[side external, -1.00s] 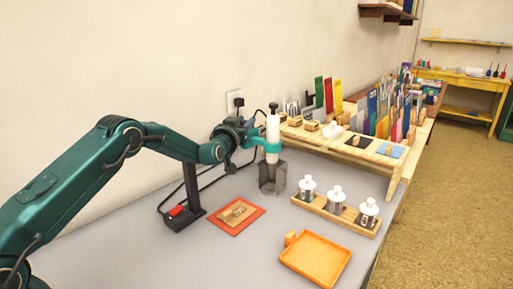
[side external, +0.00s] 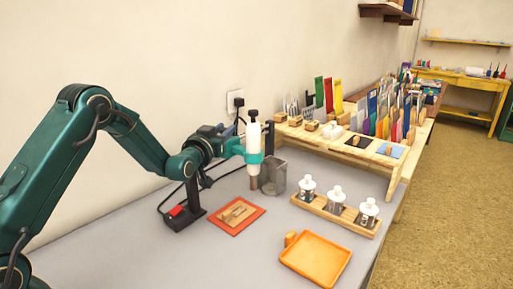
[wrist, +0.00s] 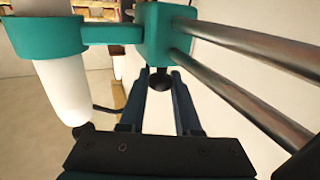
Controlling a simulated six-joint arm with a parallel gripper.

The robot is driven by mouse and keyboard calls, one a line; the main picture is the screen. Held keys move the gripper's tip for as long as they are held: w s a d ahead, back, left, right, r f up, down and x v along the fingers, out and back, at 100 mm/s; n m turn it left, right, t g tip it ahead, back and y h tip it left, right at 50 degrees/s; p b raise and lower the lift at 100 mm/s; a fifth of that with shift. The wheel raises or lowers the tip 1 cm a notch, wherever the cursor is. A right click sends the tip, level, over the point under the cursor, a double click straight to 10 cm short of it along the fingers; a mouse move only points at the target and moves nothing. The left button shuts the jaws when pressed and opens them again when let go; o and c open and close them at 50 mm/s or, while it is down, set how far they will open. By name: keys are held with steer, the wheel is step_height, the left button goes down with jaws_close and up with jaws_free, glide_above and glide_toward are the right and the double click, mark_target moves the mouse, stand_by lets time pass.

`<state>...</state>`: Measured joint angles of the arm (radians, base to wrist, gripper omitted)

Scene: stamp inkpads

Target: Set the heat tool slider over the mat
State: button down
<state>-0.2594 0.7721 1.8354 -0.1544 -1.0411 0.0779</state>
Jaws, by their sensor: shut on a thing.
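The heat tool slider is a teal carriage (side external: 252,157) that clamps an upright white heat tool (side external: 253,136) with a metal nozzle at its lower end. The tool hangs just left of a grey metal cup (side external: 278,176) and behind an orange-red mat (side external: 229,228), not over it. A wooden-looking piece (side external: 238,211) lies on the mat. In the wrist view, the teal carriage (wrist: 166,30) sits on two metal rods (wrist: 235,38). My gripper (wrist: 161,76) is shut on its dark knob (wrist: 160,80).
A black stand with a red switch (side external: 177,211) is left of the mat. A wooden rack (side external: 335,212) with several white-topped jars and an orange tray (side external: 316,262) stand to the right. Stepped shelves are behind. The table's front left is clear.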

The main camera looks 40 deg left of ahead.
steer(key=s, duration=0.7)
steer(key=shift+s, duration=0.15)
steer(key=c, duration=0.6)
jaws_free()
steer(key=shift+s, duration=0.1)
steer(key=shift+v, duration=2.5)
